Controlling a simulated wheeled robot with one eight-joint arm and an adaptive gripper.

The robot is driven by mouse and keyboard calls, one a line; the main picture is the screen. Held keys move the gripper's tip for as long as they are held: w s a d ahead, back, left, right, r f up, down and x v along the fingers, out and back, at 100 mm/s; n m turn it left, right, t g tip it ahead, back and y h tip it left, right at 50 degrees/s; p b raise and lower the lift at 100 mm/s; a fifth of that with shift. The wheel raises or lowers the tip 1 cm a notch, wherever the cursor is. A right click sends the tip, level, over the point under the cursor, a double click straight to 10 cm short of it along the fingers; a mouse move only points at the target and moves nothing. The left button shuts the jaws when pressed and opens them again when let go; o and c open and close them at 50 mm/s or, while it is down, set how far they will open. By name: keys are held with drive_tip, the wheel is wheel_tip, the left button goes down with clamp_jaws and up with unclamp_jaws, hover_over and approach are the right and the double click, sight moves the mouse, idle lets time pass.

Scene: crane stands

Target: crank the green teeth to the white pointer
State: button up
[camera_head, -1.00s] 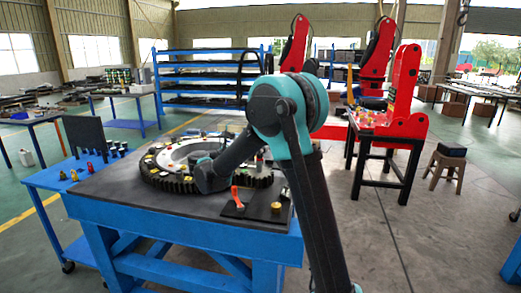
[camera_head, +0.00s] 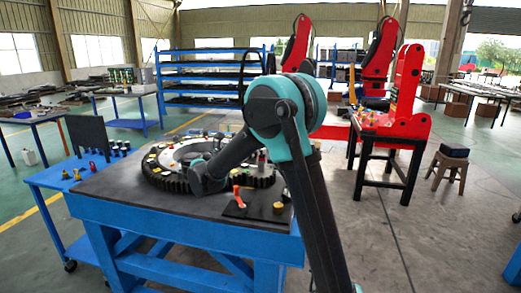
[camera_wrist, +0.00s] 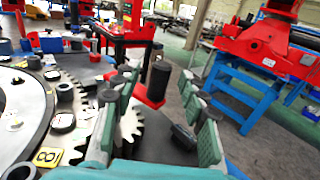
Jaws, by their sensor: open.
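My gripper (camera_wrist: 156,108) is open in the wrist view, with teal pads on both sides. A black upright handle (camera_wrist: 160,78) on a red crank arm (camera_wrist: 147,97) shows between the fingers, apparently beyond them; I see no clear contact. A pale toothed gear (camera_wrist: 131,128) lies below, partly hidden by the left finger. In the head view the large dark toothed ring (camera_head: 166,181) lies on the blue table, and the red crank (camera_head: 237,193) stands at its front right. My arm hides part of the ring. I cannot make out green teeth or the white pointer.
The blue table (camera_head: 170,228) has a small dark plate (camera_head: 258,212) with a brass knob (camera_head: 278,207). A blue side cart (camera_head: 50,178) stands at left. A red machine on a black stand (camera_head: 392,130) and a stool (camera_head: 449,165) stand at right, with open floor between.

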drive_tip(key=v, duration=0.9)
